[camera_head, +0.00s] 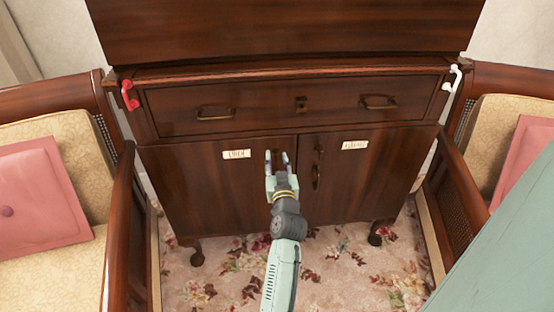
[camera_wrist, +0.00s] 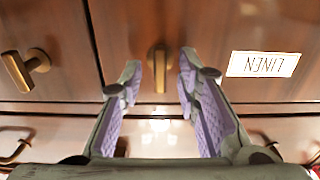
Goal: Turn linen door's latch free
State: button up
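The linen door (camera_head: 215,190) is the left of two dark wooden cabinet doors and is shut. Its white label (camera_head: 237,154) shows in the head view, and reads LINEN upside down in the wrist view (camera_wrist: 263,65). Its brass latch (camera_wrist: 158,68) is a small upright bar, between my fingertips in the wrist view; in the head view my gripper largely hides it. My gripper (camera_head: 278,158) is open in front of the door, one finger on each side of the latch. Gaps show between the latch and both fingers (camera_wrist: 158,82).
The right door (camera_head: 365,185) carries another label (camera_head: 355,145) and its own brass latch (camera_head: 318,168). A drawer with brass handles (camera_head: 215,113) is above. Red (camera_head: 130,95) and white (camera_head: 453,78) hooks are at the cabinet's sides. Armchairs (camera_head: 50,190) (camera_head: 500,130) flank it closely.

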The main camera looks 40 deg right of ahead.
jog(key=shift+c, duration=0.5)
grip_shut()
